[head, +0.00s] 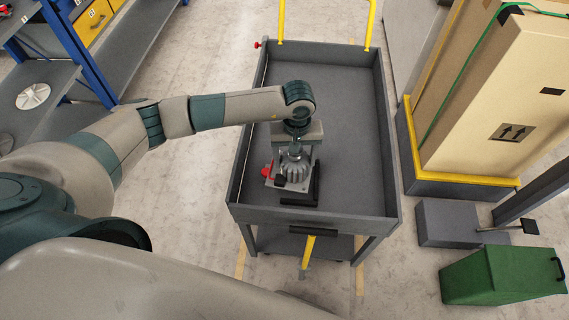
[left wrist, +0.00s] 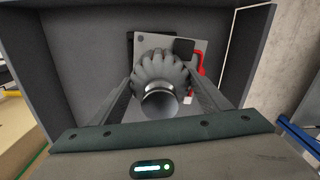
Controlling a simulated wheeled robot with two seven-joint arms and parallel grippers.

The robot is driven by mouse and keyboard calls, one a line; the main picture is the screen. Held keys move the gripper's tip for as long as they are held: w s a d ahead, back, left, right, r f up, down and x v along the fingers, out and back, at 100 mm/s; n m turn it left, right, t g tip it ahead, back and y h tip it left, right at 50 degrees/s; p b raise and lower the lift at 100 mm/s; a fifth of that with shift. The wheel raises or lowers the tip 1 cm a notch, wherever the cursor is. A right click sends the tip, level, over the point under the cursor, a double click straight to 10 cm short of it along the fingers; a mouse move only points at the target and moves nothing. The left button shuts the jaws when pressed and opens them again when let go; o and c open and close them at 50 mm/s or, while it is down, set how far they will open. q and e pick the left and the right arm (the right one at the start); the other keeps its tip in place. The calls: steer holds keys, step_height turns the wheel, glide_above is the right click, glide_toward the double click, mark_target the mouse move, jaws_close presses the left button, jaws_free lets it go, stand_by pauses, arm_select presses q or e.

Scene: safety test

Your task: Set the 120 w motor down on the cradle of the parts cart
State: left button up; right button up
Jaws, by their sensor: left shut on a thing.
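The motor (head: 294,164) is a grey finned body with a flat light-grey plate, a small black block and a red part at its side. It also shows in the left wrist view (left wrist: 160,70). My left gripper (head: 296,143) is shut on the motor from above, its two fingers on either side of the finned body in the left wrist view (left wrist: 162,80). A black piece (head: 314,186), likely the cradle, shows beneath and beside the motor over the tray of the parts cart (head: 345,110). Whether the motor touches it is hidden. My right gripper is out of view.
The cart's tray has raised walls and yellow handles (head: 373,22); its far part is clear. A blue-framed shelf (head: 75,50) stands at left. A strapped tan carton (head: 490,95) and a green box (head: 500,275) are at right.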

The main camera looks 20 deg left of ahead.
arm_select(q)
steer(key=shift+w+d+f+n, duration=0.15)
steer(key=shift+w+f+n, duration=0.15)
steer(key=shift+w, duration=0.4)
steer(key=shift+w+d+f+n, duration=0.15)
steer(key=shift+w+n, duration=0.15)
steer(key=shift+w, duration=0.35)
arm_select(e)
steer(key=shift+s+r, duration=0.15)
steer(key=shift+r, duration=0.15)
arm_select(q)
steer(key=shift+f, duration=0.1)
steer(key=b, duration=0.6)
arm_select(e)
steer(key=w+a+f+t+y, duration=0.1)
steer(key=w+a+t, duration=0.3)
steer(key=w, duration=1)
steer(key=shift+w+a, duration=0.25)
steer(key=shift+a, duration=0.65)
arm_select(q)
steer(key=shift+f+b, duration=0.3)
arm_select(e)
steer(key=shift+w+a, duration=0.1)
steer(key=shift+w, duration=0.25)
